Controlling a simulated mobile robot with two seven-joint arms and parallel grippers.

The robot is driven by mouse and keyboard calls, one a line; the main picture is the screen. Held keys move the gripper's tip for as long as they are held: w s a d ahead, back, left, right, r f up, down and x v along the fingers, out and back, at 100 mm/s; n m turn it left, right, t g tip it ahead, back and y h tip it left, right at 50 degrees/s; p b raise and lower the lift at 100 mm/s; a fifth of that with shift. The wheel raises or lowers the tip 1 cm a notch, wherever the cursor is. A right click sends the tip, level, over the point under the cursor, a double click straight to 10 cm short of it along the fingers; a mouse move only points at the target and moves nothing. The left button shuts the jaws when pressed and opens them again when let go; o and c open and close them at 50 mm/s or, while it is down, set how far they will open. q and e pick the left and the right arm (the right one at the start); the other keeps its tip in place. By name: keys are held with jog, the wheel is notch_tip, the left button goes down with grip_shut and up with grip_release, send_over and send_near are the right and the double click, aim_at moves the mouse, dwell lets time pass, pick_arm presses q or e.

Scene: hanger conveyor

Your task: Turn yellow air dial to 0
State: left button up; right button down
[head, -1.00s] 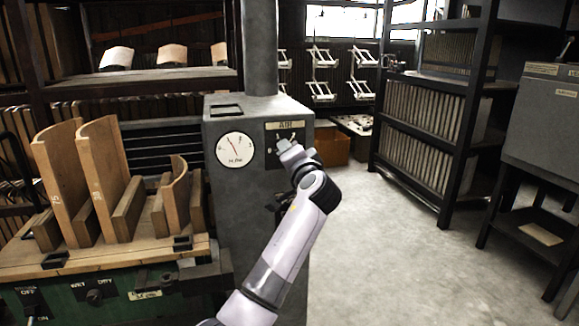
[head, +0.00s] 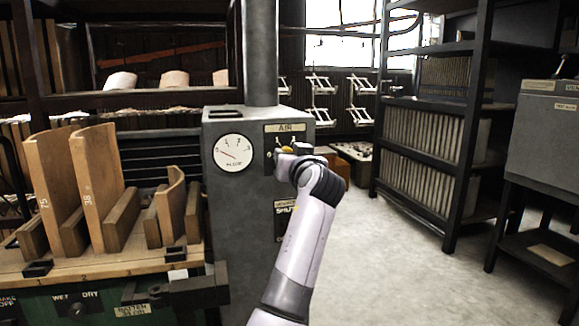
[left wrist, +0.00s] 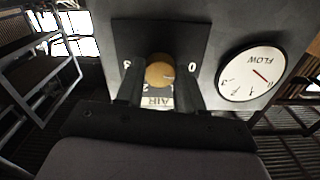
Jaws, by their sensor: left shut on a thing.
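The yellow air dial (left wrist: 160,74) sits on a dark plate below the AIR label (head: 285,128) on the grey box; a small part of it shows in the head view (head: 287,150). In the left wrist view it lies between the two fingers of my left gripper (left wrist: 161,85), which is shut on it. A pale mark on the dial's face points toward the right of that view, roughly to the side of the printed 0 (left wrist: 192,67). In the head view my wrist hides most of the dial and plate. My right gripper is not in view.
A round FLOW gauge (head: 234,153) is beside the dial plate; its red needle points left and slightly up. A wooden rack with curved boards (head: 98,190) stands at left on a green machine. Dark shelves (head: 440,130) stand at right, with clear floor (head: 400,260) before them.

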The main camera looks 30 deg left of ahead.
pick_arm(q)
jog(key=shift+n+b, duration=0.45)
jog(key=shift+n, duration=0.45)
jog(key=o, duration=1)
jog(key=shift+o, duration=0.2)
jog(key=v, duration=0.7)
jog(key=shift+p, duration=0.45)
jog(key=shift+d, duration=0.1)
